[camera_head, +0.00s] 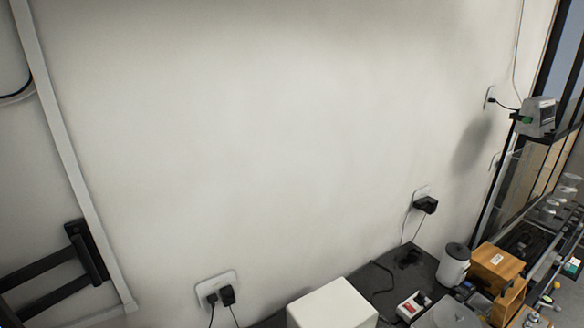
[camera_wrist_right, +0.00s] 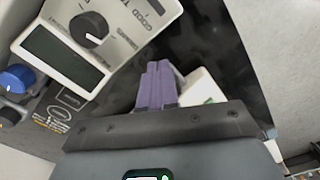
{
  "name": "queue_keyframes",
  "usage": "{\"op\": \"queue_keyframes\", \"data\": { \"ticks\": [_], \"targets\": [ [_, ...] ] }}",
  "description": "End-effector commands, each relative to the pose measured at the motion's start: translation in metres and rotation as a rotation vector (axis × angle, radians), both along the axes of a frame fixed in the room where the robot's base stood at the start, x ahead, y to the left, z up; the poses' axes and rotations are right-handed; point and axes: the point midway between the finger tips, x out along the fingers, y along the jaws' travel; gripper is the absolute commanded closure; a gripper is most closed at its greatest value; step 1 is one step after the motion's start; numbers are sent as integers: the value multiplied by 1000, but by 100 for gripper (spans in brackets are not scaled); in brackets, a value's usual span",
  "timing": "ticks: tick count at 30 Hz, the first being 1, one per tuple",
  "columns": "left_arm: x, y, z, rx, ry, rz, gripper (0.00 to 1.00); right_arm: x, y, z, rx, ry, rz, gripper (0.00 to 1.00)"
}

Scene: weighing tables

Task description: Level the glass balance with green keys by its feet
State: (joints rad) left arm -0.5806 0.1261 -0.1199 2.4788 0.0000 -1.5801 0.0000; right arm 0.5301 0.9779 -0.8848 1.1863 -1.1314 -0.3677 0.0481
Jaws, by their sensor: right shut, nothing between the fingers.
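I cannot pick out the glass balance with green keys or its feet with certainty in either view. In the right wrist view, my right gripper (camera_wrist_right: 157,86) shows as two purple fingers pressed together with nothing between them. A white object (camera_wrist_right: 200,88) with a small green patch lies just beyond and to the right of the fingers, partly hidden by them. A light grey instrument (camera_wrist_right: 105,40) with a dark display and a black knob is at the upper left, apart from the fingers. My left gripper is in neither view.
In the head view, a bare wall fills most of the picture. At lower right, a dark tabletop (camera_head: 419,272) holds a white canister (camera_head: 453,268) and a wooden case (camera_head: 497,264). A white box (camera_head: 331,306) stands at the bottom. A grey device (camera_head: 540,116) sits high at right.

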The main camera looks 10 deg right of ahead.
Motion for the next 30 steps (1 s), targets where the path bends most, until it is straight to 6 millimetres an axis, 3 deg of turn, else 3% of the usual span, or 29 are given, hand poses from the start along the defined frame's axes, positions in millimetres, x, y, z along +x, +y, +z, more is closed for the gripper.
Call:
{"op": "queue_keyframes", "data": {
  "ticks": [30],
  "targets": [
    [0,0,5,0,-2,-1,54,0,6,1,4,0,2,100]
  ]
}}
